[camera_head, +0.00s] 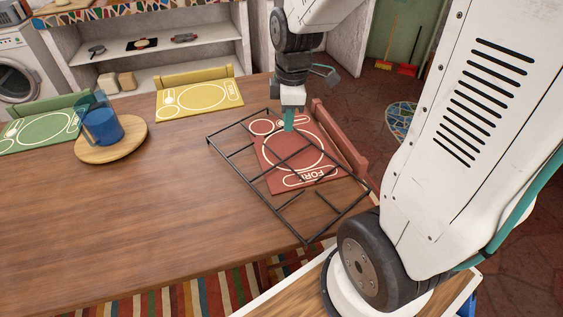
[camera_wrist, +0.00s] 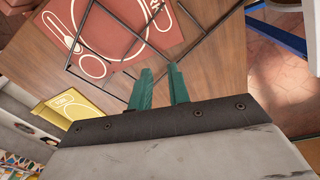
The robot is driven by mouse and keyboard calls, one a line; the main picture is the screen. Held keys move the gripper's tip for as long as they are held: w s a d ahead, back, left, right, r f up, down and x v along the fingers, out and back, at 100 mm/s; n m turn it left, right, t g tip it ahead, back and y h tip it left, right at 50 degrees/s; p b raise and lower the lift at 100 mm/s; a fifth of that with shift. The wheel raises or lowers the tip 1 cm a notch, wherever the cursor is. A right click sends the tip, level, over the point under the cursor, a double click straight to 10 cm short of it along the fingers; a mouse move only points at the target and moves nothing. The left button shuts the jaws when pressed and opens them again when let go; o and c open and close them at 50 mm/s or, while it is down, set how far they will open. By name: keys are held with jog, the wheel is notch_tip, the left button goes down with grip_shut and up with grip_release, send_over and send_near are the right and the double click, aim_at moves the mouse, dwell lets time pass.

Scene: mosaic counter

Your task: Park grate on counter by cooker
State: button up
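The grate (camera_head: 261,186) is a black wire frame with thin cross bars. In the head view it lies over the red placemat and the wooden table, its near corner towards my arm. Its bars also show in the wrist view (camera_wrist: 120,22). My gripper (camera_head: 289,124) points down at the grate's far side, its teal fingers close to the bars. In the wrist view the fingers (camera_wrist: 160,72) are apart with a narrow gap. I cannot tell whether a bar lies between them or touches them. I cannot identify a cooker in either view.
The wooden table (camera_head: 120,215) is clear at the left front. A blue jug (camera_head: 102,127) stands on a round board (camera_head: 82,152). A red chair (camera_head: 338,140) stands close behind the grate. Yellow (camera_head: 200,99) and green (camera_head: 42,132) placemats lie farther off. A mosaic-edged counter (camera_head: 115,14) is at the back.

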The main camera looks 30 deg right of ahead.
aim_at(289, 156)
jog(key=w+d+f+n, duration=0.2)
jog(key=f, duration=0.4)
jog(key=w+d+f+n, duration=0.2)
jog(key=f, duration=0.5)
jog(key=w+d+f+n, duration=0.2)
jog(key=f+n, duration=0.1)
jog(key=f, duration=0.4)
jog(key=shift+w+f, duration=0.25)
jog(key=shift+w, duration=0.1)
grip_shut()
jog(key=shift+r, duration=0.1)
